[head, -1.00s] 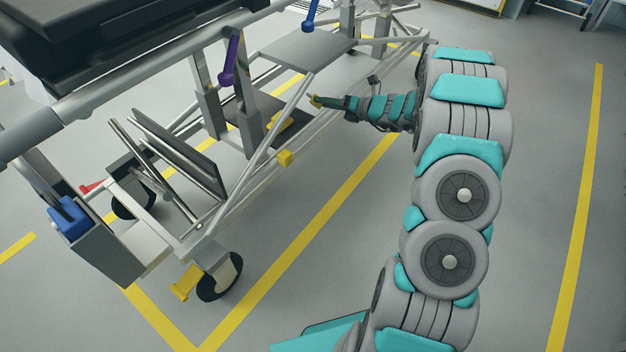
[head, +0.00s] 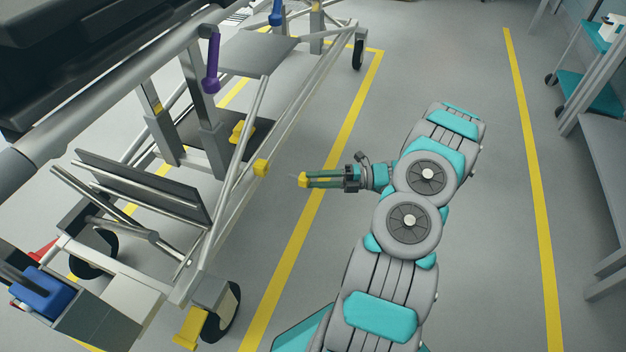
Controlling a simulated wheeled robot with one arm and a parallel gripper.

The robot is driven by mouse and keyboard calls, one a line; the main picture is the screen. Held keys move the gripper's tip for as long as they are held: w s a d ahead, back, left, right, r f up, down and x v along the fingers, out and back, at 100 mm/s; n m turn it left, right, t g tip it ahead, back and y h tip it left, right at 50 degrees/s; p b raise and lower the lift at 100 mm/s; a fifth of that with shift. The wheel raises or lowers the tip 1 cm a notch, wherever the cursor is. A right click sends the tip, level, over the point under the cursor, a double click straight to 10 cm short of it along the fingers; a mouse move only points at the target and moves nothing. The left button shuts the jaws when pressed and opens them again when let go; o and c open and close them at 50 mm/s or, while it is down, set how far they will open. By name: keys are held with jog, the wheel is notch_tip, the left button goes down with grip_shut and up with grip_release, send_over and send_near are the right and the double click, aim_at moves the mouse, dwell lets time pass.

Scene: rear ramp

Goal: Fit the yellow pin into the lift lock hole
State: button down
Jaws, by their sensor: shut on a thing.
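My gripper (head: 312,179) is at the centre of the head view, pointing left. It is shut on the yellow pin (head: 303,180), of which a small yellow end shows at the fingertips. A thin tip appears to point left toward the trolley. The pin is apart from the trolley frame, with a gap of floor showing between them. A yellow block (head: 261,168) sits on the lower side rail, left of and slightly above the pin in the picture. The lift lock hole cannot be made out.
The wheeled trolley (head: 240,165) fills the left side, with slanted bars, posts and a dark plate bearing a yellow part (head: 242,131). A purple lever (head: 212,62) hangs near its top rail. Open floor lies right of it. A teal-shelved cart (head: 585,92) stands far right.

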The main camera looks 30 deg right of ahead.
jog(key=shift+s+d+r+p, duration=0.1)
jog(key=shift+s+r+p, duration=0.05)
jog(key=shift+p, duration=0.65)
jog(key=shift+w+a+p, duration=0.15)
jog(key=shift+w+a, duration=0.75)
jog(key=shift+w, duration=0.25)
jog(key=shift+w+a+p, duration=0.15)
jog(key=shift+w+a, duration=0.75)
jog(key=shift+w, duration=0.25)
jog(key=shift+p, duration=1.1)
jog(key=shift+w+a, duration=0.65)
jog(key=shift+w, duration=0.2)
jog(key=shift+w+a, duration=0.65)
jog(key=shift+w, duration=0.2)
jog(key=shift+c, duration=1.9)
grip_release()
